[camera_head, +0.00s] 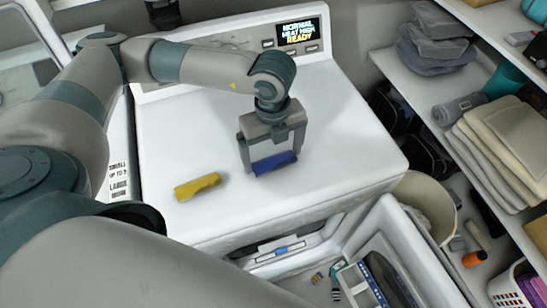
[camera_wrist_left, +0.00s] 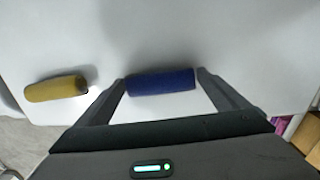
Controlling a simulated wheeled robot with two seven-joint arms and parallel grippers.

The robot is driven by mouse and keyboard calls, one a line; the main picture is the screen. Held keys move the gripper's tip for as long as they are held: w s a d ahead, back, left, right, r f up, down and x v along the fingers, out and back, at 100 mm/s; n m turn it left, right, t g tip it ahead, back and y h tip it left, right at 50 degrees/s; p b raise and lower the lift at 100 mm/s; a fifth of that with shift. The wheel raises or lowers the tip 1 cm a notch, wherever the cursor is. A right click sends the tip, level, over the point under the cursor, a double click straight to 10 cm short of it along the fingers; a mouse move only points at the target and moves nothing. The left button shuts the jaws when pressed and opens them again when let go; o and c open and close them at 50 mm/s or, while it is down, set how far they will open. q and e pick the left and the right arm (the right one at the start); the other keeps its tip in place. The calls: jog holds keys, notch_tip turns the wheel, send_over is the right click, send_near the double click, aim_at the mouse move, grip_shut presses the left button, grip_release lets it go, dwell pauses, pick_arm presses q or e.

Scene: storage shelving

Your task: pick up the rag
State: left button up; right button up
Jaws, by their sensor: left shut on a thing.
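A blue rolled rag (camera_head: 275,163) is at the top of the white dryer (camera_head: 330,120), right of the middle. My left gripper (camera_head: 272,163) reaches down from above and is shut on the blue rag, one finger at each end. In the left wrist view the blue rag (camera_wrist_left: 162,82) spans the gap between the fingertips. I cannot tell whether it touches the dryer top. A yellow rolled rag (camera_head: 197,186) lies on the dryer to the left, apart from the gripper; it also shows in the left wrist view (camera_wrist_left: 56,89). My right gripper is not in view.
The dryer's control panel with a lit display (camera_head: 298,32) stands behind. To the right are shelves with folded grey cloth (camera_head: 435,42) and beige towels (camera_head: 510,140), and a cream bin (camera_head: 435,190) on the floor. The dryer top around the rags is clear.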

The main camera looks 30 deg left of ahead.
aim_at(274, 157)
pick_arm(q)
jog(key=shift+r, duration=0.15)
jog(key=shift+r+b, duration=0.55)
jog(key=shift+r, duration=0.05)
notch_tip(274, 157, up, 2)
jog(key=shift+d+r+b, duration=0.15)
jog(key=shift+r+b, duration=0.1)
jog(key=shift+b, duration=0.45)
jog(key=w+d+r+b, duration=0.1)
jog(key=d+r+b, duration=0.3)
jog(key=d+r, duration=0.3)
jog(key=d, duration=0.4)
jog(key=shift+w+d, duration=0.15)
jog(key=shift+w, duration=0.2)
